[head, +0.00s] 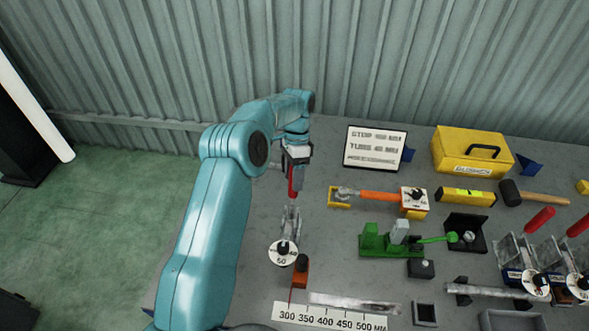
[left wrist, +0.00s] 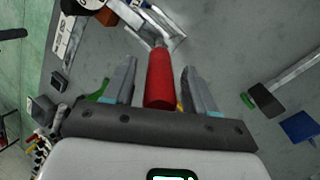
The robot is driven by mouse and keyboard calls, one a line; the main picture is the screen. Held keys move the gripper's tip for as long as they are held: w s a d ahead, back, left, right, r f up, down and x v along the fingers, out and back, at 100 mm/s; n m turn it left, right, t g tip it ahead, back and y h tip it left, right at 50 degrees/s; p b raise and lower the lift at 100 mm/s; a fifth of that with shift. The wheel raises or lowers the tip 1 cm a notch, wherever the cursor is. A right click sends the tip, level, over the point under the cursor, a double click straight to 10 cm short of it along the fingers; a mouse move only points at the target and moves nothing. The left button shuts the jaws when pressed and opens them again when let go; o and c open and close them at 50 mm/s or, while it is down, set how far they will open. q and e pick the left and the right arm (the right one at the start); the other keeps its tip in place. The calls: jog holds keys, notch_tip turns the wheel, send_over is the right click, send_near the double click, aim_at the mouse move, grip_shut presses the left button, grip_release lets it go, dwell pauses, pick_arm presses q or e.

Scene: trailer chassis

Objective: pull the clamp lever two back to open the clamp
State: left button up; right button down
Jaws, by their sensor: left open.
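A toggle clamp (head: 290,222) with a red lever handle (head: 292,187) stands on the left part of the grey bench. In the left wrist view the red handle (left wrist: 160,82) lies between the two fingers of my left gripper (left wrist: 160,68). There is a visible gap on each side, so the jaws are open around it. In the head view my left gripper (head: 296,165) is over the handle's upper end and hides part of it. Two more clamps with red handles (head: 539,219) (head: 578,226) stand at the right. My right gripper is not in view.
A round dial marked 50 (head: 283,252) and an orange block (head: 300,272) are near the clamp's front. A green fixture (head: 385,242), an orange-handled tool (head: 380,196), a sign (head: 375,148) and a yellow toolbox (head: 472,152) stand to the right. A corrugated wall is behind.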

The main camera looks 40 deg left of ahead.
pick_arm(q)
jog(key=v, duration=0.6)
jog(key=shift+w+r, duration=0.15)
jog(key=shift+r, duration=0.2)
